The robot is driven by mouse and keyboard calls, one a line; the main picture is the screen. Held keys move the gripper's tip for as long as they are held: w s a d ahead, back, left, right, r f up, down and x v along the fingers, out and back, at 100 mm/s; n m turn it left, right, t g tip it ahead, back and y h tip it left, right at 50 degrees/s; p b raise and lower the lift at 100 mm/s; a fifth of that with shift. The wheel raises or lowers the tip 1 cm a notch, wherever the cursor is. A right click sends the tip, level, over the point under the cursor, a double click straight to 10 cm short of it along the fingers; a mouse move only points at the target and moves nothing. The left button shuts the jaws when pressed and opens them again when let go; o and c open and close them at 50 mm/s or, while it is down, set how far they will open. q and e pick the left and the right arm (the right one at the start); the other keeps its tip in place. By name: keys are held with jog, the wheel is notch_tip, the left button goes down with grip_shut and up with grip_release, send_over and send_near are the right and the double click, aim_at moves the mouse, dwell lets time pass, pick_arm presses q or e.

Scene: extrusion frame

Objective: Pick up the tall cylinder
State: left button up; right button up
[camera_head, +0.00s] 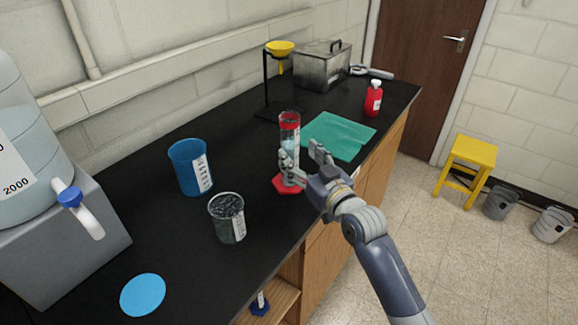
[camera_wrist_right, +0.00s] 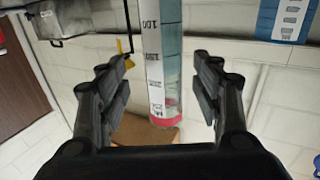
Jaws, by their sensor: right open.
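The tall cylinder (camera_head: 290,128) is clear and graduated, with a red band near its top and a red foot (camera_head: 285,184). It stands upright on the black bench, near the front edge. My right gripper (camera_head: 302,157) is open at the cylinder's side, and its fingers hide part of the lower tube. In the right wrist view, the cylinder (camera_wrist_right: 164,50) shows between the two spread fingers (camera_wrist_right: 160,88), with a gap visible on each side. My left gripper is not in view.
A blue beaker (camera_head: 188,168) and a dark-filled beaker (camera_head: 228,222) stand left of the cylinder. A yellow funnel on a stand (camera_head: 280,48), metal box (camera_head: 322,66) and red bottle (camera_head: 373,100) are farther back.

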aim_at(294, 153)
jog(key=shift+p+x, duration=0.55)
jog(key=shift+x, duration=1.6)
jog(key=shift+w+a+f, duration=0.15)
jog(key=shift+w+a, duration=0.1)
jog(key=shift+a, duration=0.1)
jog(key=shift+c, duration=0.2)
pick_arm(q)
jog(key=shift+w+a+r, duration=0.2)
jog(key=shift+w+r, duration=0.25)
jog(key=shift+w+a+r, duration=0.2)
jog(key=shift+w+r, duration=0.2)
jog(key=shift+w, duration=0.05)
pick_arm(e)
grip_shut()
